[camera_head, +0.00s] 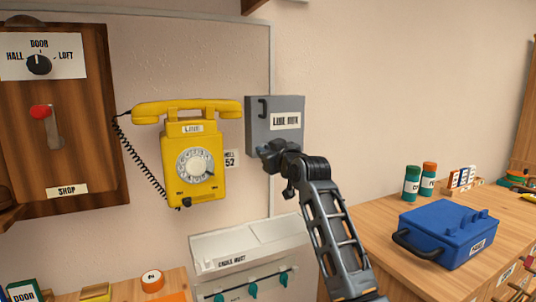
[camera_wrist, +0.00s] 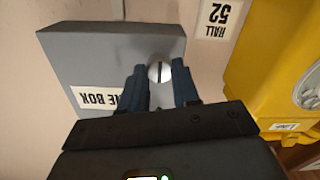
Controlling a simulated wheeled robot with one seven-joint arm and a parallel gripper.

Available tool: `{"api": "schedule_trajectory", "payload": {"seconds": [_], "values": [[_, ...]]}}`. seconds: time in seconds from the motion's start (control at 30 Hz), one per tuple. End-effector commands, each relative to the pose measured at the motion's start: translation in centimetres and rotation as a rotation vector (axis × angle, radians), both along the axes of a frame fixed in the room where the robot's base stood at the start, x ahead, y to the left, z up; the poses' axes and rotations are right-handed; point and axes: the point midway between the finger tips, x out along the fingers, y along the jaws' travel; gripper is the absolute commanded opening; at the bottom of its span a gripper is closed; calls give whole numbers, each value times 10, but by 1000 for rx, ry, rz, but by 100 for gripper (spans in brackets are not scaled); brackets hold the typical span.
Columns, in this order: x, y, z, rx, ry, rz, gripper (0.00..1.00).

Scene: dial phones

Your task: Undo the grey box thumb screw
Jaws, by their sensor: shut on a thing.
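The grey box (camera_head: 273,110) hangs on the wall right of the yellow phone, with a "LINE BOX" label and a dark handle. It also shows in the wrist view (camera_wrist: 90,55), turned upside down. Its thumb screw (camera_wrist: 160,70) is a pale round head with a dark slot, standing nearly upright in that view. My gripper (camera_head: 264,150) is at the lower left of the box face. In the wrist view its two dark fingers sit on either side of the screw head and are shut on it. In the head view my gripper hides the screw.
The yellow dial phone (camera_head: 196,160) hangs close to the left, its handset on top. A white cabinet (camera_head: 230,245) stands below. A blue case (camera_head: 448,232) and jars (camera_head: 412,183) are on the bench to the right. The wall above the box is clear.

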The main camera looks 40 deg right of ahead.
Motion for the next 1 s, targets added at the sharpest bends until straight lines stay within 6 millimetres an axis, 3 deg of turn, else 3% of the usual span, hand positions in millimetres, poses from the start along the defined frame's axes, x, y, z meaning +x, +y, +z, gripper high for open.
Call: {"api": "schedule_trajectory", "payload": {"seconds": [0.3,0.83,0.87,1.0], "values": [[1,1,-3,-114,39,1,0],[0,0,-3,-135,47,1,0],[0,0,-3,-134,46,1,32],[0,0,-3,-135,44,1,45]]}}
